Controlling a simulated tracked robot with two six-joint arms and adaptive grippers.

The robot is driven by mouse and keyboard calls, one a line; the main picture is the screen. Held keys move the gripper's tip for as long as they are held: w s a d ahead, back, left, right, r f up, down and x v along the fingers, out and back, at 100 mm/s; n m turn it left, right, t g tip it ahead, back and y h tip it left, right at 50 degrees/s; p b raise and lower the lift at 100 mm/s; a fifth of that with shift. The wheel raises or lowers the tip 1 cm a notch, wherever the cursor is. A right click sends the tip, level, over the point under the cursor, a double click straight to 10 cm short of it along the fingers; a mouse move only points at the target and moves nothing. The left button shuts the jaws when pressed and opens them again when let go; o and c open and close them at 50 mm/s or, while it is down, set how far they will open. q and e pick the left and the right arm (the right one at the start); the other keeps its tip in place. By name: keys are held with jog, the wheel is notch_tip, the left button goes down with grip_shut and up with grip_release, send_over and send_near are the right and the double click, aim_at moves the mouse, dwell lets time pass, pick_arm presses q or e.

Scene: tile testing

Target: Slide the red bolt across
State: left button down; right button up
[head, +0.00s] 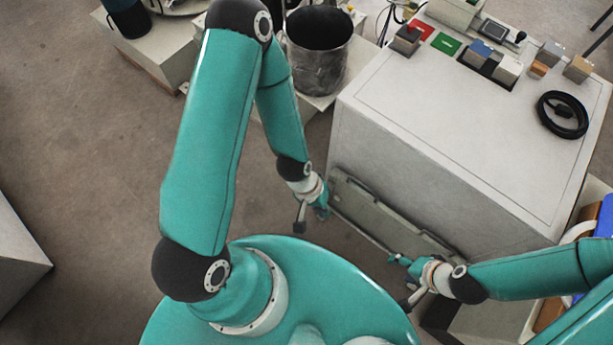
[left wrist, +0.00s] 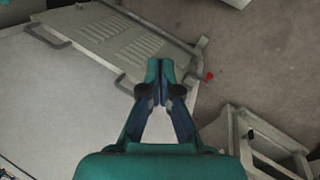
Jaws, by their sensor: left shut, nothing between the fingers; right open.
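The red bolt end (left wrist: 209,76) shows as a small red knob in the left wrist view, at the right end of a grey louvred panel (left wrist: 125,40). My left gripper (left wrist: 160,68) is shut and empty, with its fingertips left of the red knob and apart from it in the picture. In the head view, my left gripper (head: 322,211) is by the left end of the panel (head: 380,218) on the cabinet's near side. I cannot make out the red bolt there. My right gripper (head: 396,260) is open near the panel's right end.
A dark metal bucket (head: 318,55) stands behind my left arm. Handles (left wrist: 48,36) stick out from the panel. A grey frame (left wrist: 255,140) stands at lower right. Floor between is clear.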

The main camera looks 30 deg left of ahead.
pick_arm(q)
jog(key=w+a+f+n+b, duration=0.8)
jog(key=f+b, duration=0.3)
jog(key=b, duration=0.1)
jog(key=w+a+f+n+y+b, duration=0.1)
jog(key=w+a+n+b, duration=0.1)
jog(key=a+n+b, duration=0.1)
jog(key=w+a+f+n+b, duration=0.2)
jog(key=a+n+b, duration=0.2)
jog(key=a+b, duration=0.2)
jog(key=shift+a+n+y, duration=0.3)
jog(key=shift+a+y, duration=0.1)
jog(key=shift+a, duration=0.7)
jog(key=d+f+b, duration=0.4)
jog(key=d+f, duration=0.1)
jog(key=f, duration=0.6)
jog(key=shift+w+d+f, duration=0.15)
jog(key=shift+d+f, duration=0.15)
jog(key=shift+f, duration=0.1)
